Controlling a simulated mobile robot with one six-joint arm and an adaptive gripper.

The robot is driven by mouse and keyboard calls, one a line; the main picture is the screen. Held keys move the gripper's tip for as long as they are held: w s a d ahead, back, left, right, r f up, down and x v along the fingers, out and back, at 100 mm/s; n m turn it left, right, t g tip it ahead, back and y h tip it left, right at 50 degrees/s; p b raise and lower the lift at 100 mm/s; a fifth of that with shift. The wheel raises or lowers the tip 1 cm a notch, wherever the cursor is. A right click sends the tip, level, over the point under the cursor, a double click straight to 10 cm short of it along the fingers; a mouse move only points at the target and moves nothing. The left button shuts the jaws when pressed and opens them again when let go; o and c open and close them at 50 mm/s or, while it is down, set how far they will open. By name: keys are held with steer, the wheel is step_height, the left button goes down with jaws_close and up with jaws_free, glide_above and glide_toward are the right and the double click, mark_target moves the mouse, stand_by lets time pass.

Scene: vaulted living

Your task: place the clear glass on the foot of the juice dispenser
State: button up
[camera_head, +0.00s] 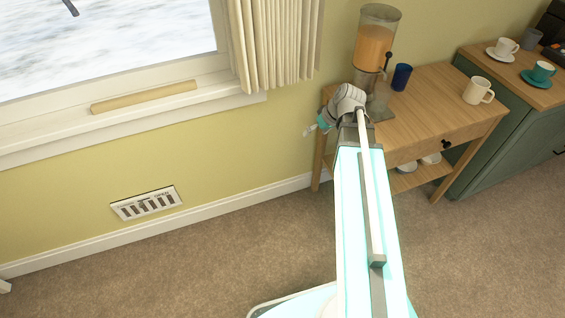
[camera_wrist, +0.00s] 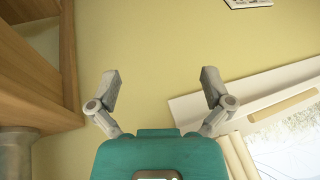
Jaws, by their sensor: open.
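The juice dispenser (camera_head: 373,45), a clear cylinder with orange juice and a dark tap, stands at the left back of the wooden table (camera_head: 440,92). My arm covers part of its lower end. A greyish see-through shape shows below the tap, beside my wrist; I cannot tell whether it is the clear glass or the dispenser's foot. No glass can be made out for certain. My gripper (camera_head: 309,131) is left of the table, near the wall. In the wrist view my gripper (camera_wrist: 160,82) is open, with only wall between its fingers.
A dark blue cup (camera_head: 401,77) stands right of the dispenser, and a cream mug (camera_head: 478,91) is further right. A green cabinet (camera_head: 500,115) with cups on saucers adjoins the table. The window sill (camera_head: 130,115) and curtain (camera_head: 275,45) are at left. The table's middle is clear.

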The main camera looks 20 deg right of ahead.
steer(key=s+a+f+m+g+h, duration=0.1)
steer(key=s+a+h, duration=0.1)
steer(key=a, duration=0.4)
steer(key=s+a+f+m+g+h, duration=0.1)
steer(key=s+a+g+h, duration=0.1)
steer(key=s+a, duration=0.3)
steer(key=shift+s+a, duration=0.3)
steer(key=shift+a, duration=0.9)
